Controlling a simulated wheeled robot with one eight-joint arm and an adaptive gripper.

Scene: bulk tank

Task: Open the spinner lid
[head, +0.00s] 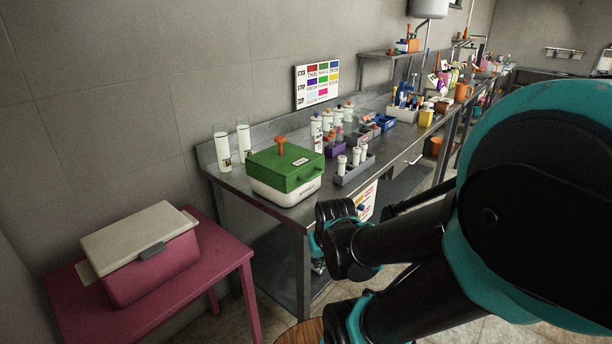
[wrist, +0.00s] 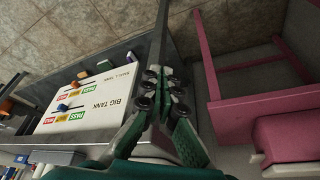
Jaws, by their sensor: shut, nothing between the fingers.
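The spinner (head: 284,190) is a white box with a green lid (head: 286,167) and an orange knob (head: 281,144) on top. It stands on the near end of the steel bench in the head view, and its lid looks closed. My gripper (head: 318,266) is below the bench top, near the bench's front corner, lower than the spinner and apart from it. In the wrist view my gripper (wrist: 162,72) is shut and empty. I cannot make out the spinner in the wrist view.
A pink table (head: 235,263) with a pink cooler (head: 150,263) stands left of the bench (head: 228,180). Two clear cylinders (head: 222,152) stand behind the spinner, and a grey rack (head: 355,172) of bottles is right of it. A white BIG TANK panel (wrist: 92,101) is near my gripper.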

